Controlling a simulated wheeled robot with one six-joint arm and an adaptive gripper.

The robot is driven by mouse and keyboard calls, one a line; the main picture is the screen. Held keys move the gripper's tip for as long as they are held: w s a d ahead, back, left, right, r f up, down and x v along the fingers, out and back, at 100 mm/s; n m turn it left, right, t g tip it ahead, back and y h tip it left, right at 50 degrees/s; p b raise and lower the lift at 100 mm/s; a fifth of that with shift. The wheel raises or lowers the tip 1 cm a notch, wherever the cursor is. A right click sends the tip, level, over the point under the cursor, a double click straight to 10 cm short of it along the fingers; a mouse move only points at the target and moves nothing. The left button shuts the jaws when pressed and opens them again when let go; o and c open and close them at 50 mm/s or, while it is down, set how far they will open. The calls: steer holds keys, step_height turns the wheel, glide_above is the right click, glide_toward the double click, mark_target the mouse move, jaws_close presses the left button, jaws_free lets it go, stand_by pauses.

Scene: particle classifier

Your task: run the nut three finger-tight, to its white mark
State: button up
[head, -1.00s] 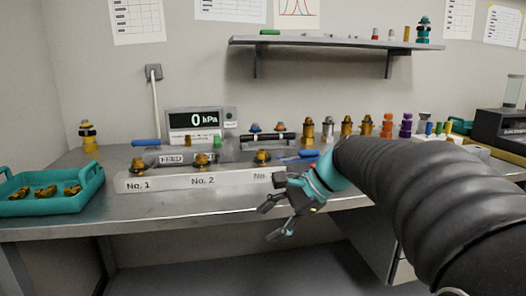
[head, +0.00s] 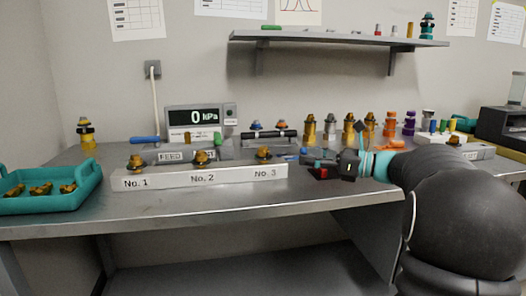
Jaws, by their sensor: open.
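Nut three is part of the brass fitting (head: 264,153) standing upright above the "No. 3" label, at the right end of the white block (head: 235,178). The fitting is too small to make out its white mark. Similar brass fittings stand at No. 1 (head: 136,161) and No. 2 (head: 201,158). My gripper (head: 312,164) is open, to the right of the block and apart from the No. 3 fitting. Its fingers point left, low over the bench. I see nothing held in it, though the fingers are small and partly dark here.
A teal tray (head: 50,204) with brass parts sits at the left. Behind the block stand a gauge reading 0 kPa (head: 196,118) and a rack (head: 268,138). Several brass and coloured fittings line the back right. The bench front (head: 190,208) is clear.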

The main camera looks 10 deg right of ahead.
mark_target(267, 150)
steer(key=x, duration=1.3)
steer(key=shift+w+a, duration=0.15)
steer(key=shift+a, duration=0.2)
jaws_close()
